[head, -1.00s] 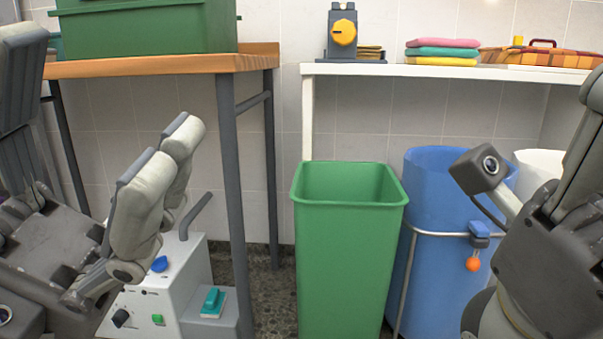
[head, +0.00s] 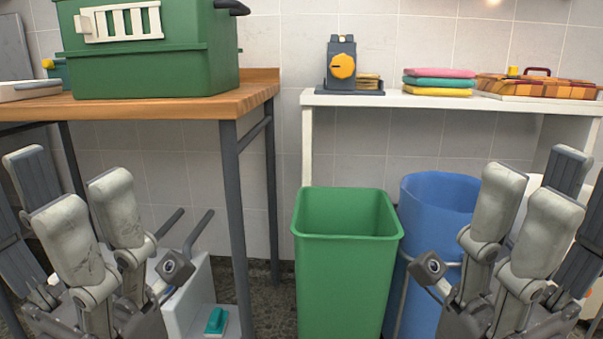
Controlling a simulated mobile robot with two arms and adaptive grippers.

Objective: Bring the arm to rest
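My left gripper (head: 76,190) stands upright at the lower left, in front of the wooden table. Its pale-padded fingers point up and are spread apart, with nothing between them. My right gripper (head: 537,188) stands upright at the lower right, in front of the blue bin and the white shelf. Its fingers also point up, spread and empty. Neither gripper appears to hold anything. The lower parts of both arms are cut off by the bottom of the picture.
A green crate (head: 150,75) sits on the wooden table (head: 225,97). A green bin (head: 345,270) and a blue bin (head: 432,195) stand on the floor between my grippers. The white shelf (head: 400,99) bears folded towels (head: 440,82), a dial device (head: 341,66) and a checked item (head: 540,87).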

